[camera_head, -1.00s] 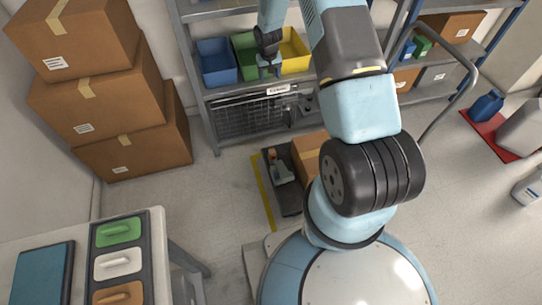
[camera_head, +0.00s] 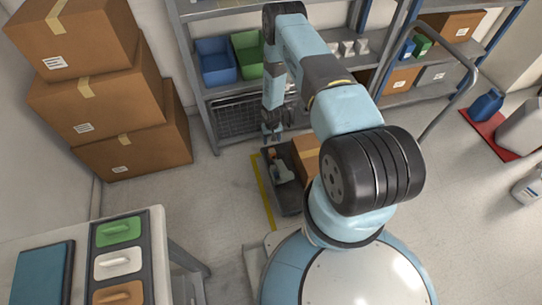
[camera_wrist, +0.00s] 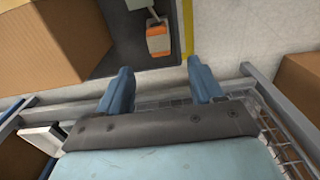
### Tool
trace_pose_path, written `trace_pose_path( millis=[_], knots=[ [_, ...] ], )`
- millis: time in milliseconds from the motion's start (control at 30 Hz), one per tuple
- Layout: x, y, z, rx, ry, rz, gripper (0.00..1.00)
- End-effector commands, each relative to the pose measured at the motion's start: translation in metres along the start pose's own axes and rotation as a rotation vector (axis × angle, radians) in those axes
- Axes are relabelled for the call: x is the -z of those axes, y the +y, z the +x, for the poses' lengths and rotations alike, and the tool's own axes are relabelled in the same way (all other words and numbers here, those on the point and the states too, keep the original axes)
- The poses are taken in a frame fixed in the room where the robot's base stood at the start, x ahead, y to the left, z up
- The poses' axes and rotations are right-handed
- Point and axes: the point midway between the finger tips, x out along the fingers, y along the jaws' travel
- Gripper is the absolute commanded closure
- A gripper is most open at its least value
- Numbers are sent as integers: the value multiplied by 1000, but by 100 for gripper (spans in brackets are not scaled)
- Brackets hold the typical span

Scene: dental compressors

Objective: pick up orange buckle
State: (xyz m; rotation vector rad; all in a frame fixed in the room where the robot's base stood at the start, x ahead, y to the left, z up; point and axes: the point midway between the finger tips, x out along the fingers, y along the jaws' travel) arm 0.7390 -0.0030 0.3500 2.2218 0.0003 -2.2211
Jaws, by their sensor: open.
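The small orange buckle (camera_head: 272,154) is at the end of a grey item on the dark platform, near its yellow edge. In the wrist view the orange buckle (camera_wrist: 159,40) shows a pale face and lies just beyond the fingertips, roughly centred between them. My gripper (camera_head: 271,138) points down above and beside the buckle, apart from it as far as I can see. In the wrist view the two blue fingers of my gripper (camera_wrist: 159,65) are spread with nothing between them.
A cardboard box (camera_head: 307,152) stands on the dark platform (camera_head: 291,203) right beside the grey item. The shelf rack (camera_head: 203,110) with a wire basket (camera_head: 236,118) is close behind my gripper. An orange handled piece (camera_head: 118,293) lies on the left table.

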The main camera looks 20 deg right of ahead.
Motion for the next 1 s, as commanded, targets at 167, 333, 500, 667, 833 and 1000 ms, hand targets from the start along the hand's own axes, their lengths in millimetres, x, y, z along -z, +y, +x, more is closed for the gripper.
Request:
trace_pose_path(
  millis=[167,333,500,667,833,1000],
  knots=[
    [-2,0,24,0,-3,0,34],
    [-1,0,48,0,-2,1,34],
    [-1,0,71,0,-2,-1,34],
    [-1,0,82,0,-1,-1,34],
    [-1,0,88,0,-1,0,34],
    [0,1,107,1,-1,0,34]
  ],
)
